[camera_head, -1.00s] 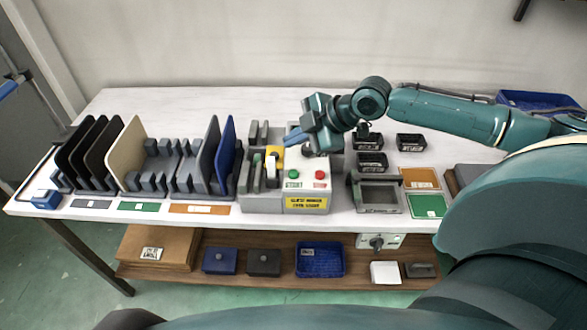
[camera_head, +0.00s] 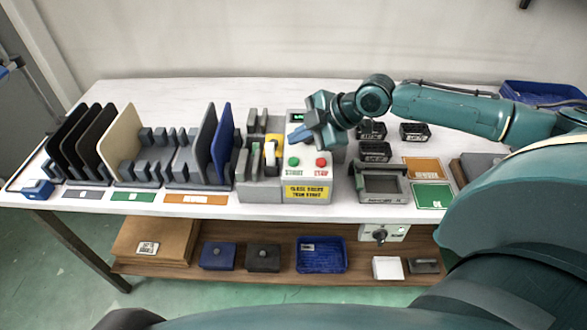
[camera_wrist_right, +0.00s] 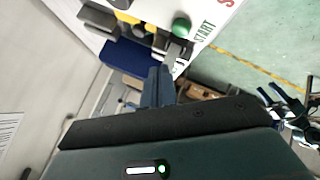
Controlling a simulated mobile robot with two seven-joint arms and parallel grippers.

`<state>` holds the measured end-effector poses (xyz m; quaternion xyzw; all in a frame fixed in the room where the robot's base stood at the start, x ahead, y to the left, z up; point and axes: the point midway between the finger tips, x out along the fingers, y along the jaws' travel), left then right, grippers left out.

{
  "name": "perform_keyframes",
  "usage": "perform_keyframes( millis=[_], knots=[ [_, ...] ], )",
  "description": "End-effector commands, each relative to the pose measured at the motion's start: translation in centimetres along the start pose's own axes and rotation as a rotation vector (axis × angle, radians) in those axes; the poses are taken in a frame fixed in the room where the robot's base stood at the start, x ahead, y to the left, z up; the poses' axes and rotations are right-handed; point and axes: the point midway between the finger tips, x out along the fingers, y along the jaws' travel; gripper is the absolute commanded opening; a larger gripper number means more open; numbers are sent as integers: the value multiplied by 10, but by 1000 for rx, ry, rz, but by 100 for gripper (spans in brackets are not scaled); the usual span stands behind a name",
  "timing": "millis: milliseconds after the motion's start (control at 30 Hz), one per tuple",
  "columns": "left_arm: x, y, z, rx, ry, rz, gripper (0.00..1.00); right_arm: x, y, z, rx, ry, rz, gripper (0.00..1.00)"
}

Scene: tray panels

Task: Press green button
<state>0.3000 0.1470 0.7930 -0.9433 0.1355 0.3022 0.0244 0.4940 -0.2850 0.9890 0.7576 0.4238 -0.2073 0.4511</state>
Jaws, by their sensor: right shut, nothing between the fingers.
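The green button (camera_head: 294,161), labelled START, is on the front panel of a grey control box (camera_head: 318,172), left of the red STOP button (camera_head: 321,162). My right gripper (camera_head: 294,137) is shut and empty, just behind and above the green button in the head view. In the right wrist view the green button (camera_wrist_right: 181,28) shows just beyond the shut fingertips (camera_wrist_right: 172,60). I see no press on it; the exact gap is hard to tell. My left gripper is not in view.
A yellow part (camera_head: 272,147) stands close to the left of the buttons. Racks with upright panels (camera_head: 221,145) fill the left of the table. Black bins (camera_head: 374,151) and a grey tray frame (camera_head: 381,197) are to the right. The back left tabletop is clear.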

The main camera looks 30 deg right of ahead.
Motion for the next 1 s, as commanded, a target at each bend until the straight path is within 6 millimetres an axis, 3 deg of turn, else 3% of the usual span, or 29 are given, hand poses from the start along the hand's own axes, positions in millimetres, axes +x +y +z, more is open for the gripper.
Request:
perform_keyframes(
  millis=[33,300,1000],
  knots=[
    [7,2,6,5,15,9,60,10,-8,8,0,0,0,0],
    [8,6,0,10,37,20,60,22,-16,16,2,-1,-2,0],
    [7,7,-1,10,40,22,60,24,-17,18,1,0,0,0]
  ],
)
